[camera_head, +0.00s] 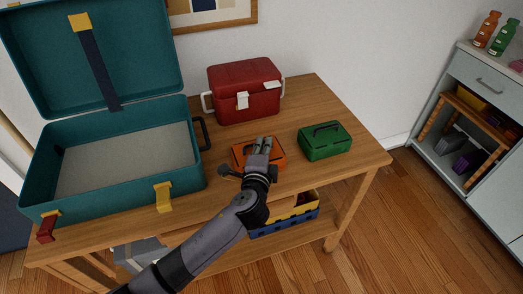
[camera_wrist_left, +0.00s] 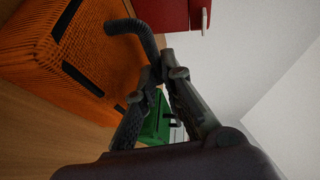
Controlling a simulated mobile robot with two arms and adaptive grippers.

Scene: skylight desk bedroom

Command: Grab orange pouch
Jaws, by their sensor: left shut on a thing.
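The orange pouch (camera_head: 240,153) is on the wooden desk, partly hidden behind my left gripper (camera_head: 264,143). In the left wrist view, the orange pouch (camera_wrist_left: 40,75) fills the upper left. It has a ribbed surface, dark slots and a dark curved handle (camera_wrist_left: 133,28). My left gripper (camera_wrist_left: 160,72) is shut on that handle, with the fingertips meeting at its end. Whether the pouch touches the desk is hidden. My right gripper is not in view.
An open teal suitcase (camera_head: 190,185) stands left on the desk (camera_head: 300,185). A red cooler box (camera_head: 245,88) is behind the pouch and a green box (camera_head: 324,142) to its right. A blue and yellow crate (camera_head: 290,222) sits below. A shelf unit (camera_head: 480,80) is far right.

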